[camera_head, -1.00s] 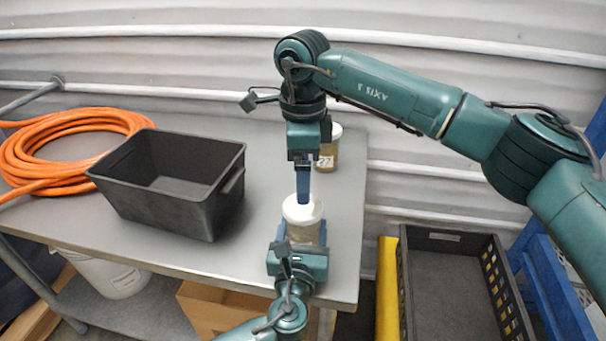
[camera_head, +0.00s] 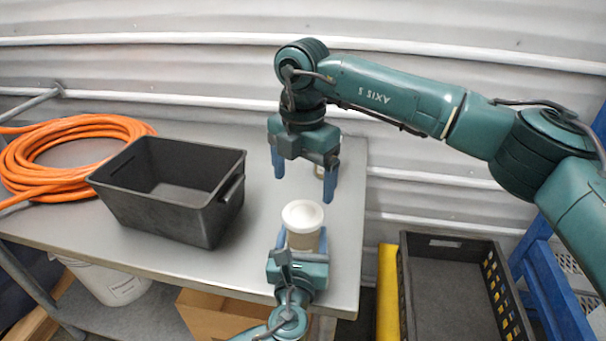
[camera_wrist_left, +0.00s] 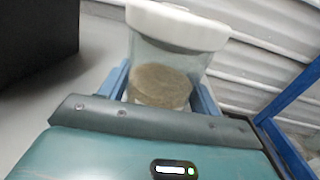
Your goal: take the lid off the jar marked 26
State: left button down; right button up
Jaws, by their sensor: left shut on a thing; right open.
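A clear jar (camera_head: 303,240) with a white lid (camera_head: 302,214) stands near the table's right end. In the left wrist view the jar (camera_wrist_left: 162,80) holds brown material, and the white lid (camera_wrist_left: 178,25) sits on top. No number on it is readable. My left gripper (camera_head: 301,242) is shut around the jar's body, one finger on each side, below the lid. My right gripper (camera_head: 304,182) is open and empty above and behind the lid, its two blue fingers pointing down, apart from it.
A black bin (camera_head: 205,212) and a coiled orange hose (camera_head: 25,165) occupy the left of the table (camera_head: 345,230). A black crate (camera_head: 445,262) is beyond the right edge.

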aim_at(303, 213)
jog(key=m, duration=0.8)
jog(key=shift+f, duration=4)
jog(key=shift+c, duration=0.4)
